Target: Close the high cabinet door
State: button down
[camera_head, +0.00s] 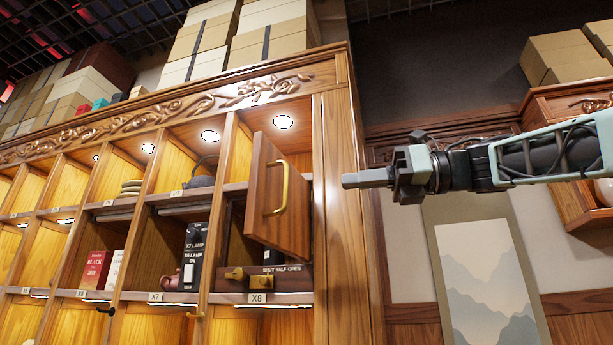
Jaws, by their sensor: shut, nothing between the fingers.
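The high cabinet door (272,202) is a small wooden panel with a brass bar handle (278,190). It stands open, swung outward from the top right compartments of the wooden cabinet (334,200). Part of the compartment behind it is hidden by the panel. My gripper (346,181) is shut and empty. In the picture it is right of the door, in front of the cabinet's right side post, and does not touch the door.
Below the door is a shelf labelled X8 (258,298) with a low box bearing brass knobs (262,281). A landscape scroll (487,275) hangs on the right wall. Another cabinet (578,105) is at far right.

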jog(key=p+x, duration=0.4)
jog(key=x, duration=0.4)
jog(key=shift+a, duration=0.4)
jog(key=shift+w, duration=0.1)
jog(key=shift+a, duration=0.1)
